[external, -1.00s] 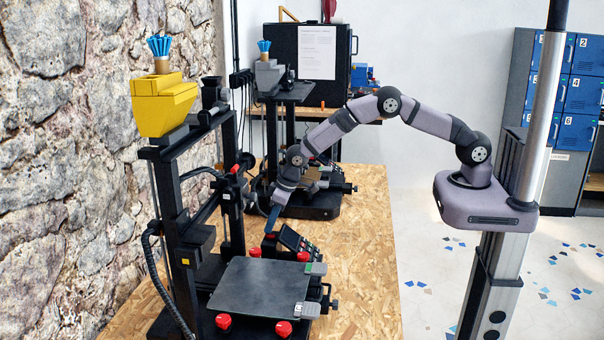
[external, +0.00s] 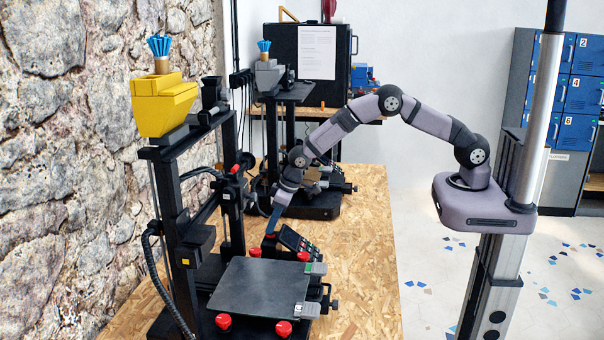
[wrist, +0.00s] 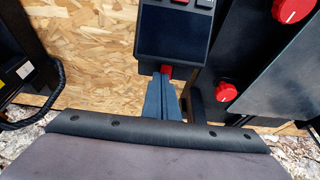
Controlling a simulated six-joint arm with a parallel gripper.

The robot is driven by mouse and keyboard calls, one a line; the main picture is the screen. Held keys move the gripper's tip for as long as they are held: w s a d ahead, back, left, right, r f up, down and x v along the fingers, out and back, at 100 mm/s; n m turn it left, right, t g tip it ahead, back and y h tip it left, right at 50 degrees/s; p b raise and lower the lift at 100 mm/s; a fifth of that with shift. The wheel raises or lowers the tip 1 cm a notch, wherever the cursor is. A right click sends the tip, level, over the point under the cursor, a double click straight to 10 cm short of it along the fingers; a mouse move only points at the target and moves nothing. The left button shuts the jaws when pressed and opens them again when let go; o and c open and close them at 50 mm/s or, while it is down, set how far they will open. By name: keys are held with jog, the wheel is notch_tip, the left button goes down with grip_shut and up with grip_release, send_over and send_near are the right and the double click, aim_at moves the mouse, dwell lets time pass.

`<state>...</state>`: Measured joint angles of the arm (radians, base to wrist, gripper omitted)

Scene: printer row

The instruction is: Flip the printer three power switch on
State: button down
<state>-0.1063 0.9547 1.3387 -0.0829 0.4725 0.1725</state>
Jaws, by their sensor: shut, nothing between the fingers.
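The near printer (external: 180,190) is black with a flat dark bed and red knobs. Its black control box with a screen (wrist: 172,30) stands beside the bed; the box also shows in the external view (external: 291,240). A small red switch (wrist: 167,70) sits on the box's edge. My gripper (wrist: 163,85) is shut and empty, its blue-grey fingertips right at the red switch; I cannot tell whether they touch it. In the external view my gripper (external: 271,231) points down at the box's far-left end. No printer number is readable, and the switch's position is unclear.
A second black printer (external: 310,200) stands farther back, behind my wrist. The near printer's bed (external: 258,285) and red knobs (wrist: 226,92) lie close to the control box. The wooden table (external: 365,250) is clear to the right.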

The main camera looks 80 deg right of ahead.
jog(key=shift+s+f, duration=0.35)
jog(key=shift+s, duration=0.2)
notch_tip(320, 180, up, 5)
jog(key=shift+f+p, duration=0.2)
jog(key=shift+p, duration=1)
jog(key=shift+r+b, duration=0.35)
jog(key=shift+b, duration=0.1)
jog(key=b+v, duration=0.3)
jog(key=v, duration=0.6)
jog(key=shift+r, duration=0.2)
jog(key=shift+w+f+b, duration=0.15)
jog(key=shift+w+b, duration=0.15)
jog(key=shift+b, duration=1)
jog(key=shift+w+r+b, duration=0.1)
jog(key=shift+r+b, duration=0.25)
jog(key=shift+b, duration=0.05)
jog(key=shift+f, duration=0.2)
jog(key=p, duration=0.5)
send_near(275, 235)
jog(key=w+f, duration=0.5)
jog(key=shift+w+d, duration=0.1)
jog(key=shift+d, duration=0.05)
jog(key=shift+f, duration=0.15)
